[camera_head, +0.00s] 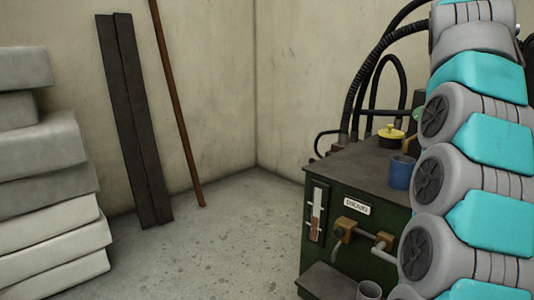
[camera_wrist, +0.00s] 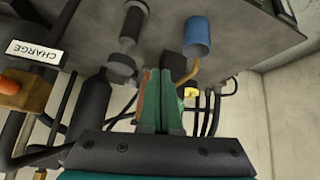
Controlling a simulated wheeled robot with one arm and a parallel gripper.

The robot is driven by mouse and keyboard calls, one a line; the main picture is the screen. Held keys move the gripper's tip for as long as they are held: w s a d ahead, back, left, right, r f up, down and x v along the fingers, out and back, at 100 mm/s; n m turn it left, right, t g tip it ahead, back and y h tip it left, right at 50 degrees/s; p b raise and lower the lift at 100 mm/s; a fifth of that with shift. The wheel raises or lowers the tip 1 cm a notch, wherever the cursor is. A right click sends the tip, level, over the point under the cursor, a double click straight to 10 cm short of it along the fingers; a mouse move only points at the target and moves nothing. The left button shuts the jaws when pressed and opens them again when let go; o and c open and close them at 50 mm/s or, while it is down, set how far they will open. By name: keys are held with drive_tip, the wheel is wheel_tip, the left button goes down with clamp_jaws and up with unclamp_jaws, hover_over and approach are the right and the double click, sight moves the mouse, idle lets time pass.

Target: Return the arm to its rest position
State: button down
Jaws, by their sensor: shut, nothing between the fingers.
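My arm (camera_head: 465,150), in grey and turquoise segments, rises along the right side of the head view and hides part of the machine behind it. My gripper (camera_wrist: 162,78) shows only in the wrist view. Its green fingers are closed together with nothing between them. Past the fingertips are a grey surface and a blue cup (camera_wrist: 198,33), which looks upside down there. The gripper is outside the head view, and its distance to the surface cannot be told.
A dark green machine (camera_head: 350,259) carries a blue cup (camera_head: 401,173) and a yellow-lidded pot (camera_head: 390,133). Black hoses (camera_head: 361,83) rise behind it. Grey blocks (camera_head: 50,190) are stacked left; dark planks (camera_head: 133,120) and a rusty rod (camera_head: 175,100) lean on the wall. Middle floor is clear.

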drive_tip(key=s+a+f+n+g+y, duration=0.1)
drive_tip(key=s+a+f+n+y, duration=0.15)
drive_tip(key=s+a+f, duration=0.45)
drive_tip(key=s+a+f+n+g+y, duration=0.1)
drive_tip(key=s+a+f+n+g, duration=0.15)
drive_tip(key=a+f, duration=0.75)
drive_tip(key=s+a+f+g, duration=0.1)
drive_tip(key=s+a+f, duration=0.3)
drive_tip(key=s, duration=0.5)
drive_tip(key=s+a+f+n+g+y, duration=0.1)
drive_tip(key=s+a+f, duration=0.3)
drive_tip(key=s+f, duration=0.5)
drive_tip(key=s+a+f+n+g, duration=0.1)
drive_tip(key=s+a+f, duration=0.3)
drive_tip(key=s, duration=0.7)
wheel_tip(320, 180, down, 3)
drive_tip(key=shift+s+a+r+g+y, duration=0.2)
drive_tip(key=shift+a+g+y, duration=0.2)
drive_tip(key=shift+g, duration=0.15)
drive_tip(key=c, duration=1.6)
unclamp_jaws()
drive_tip(key=shift+w, duration=0.1)
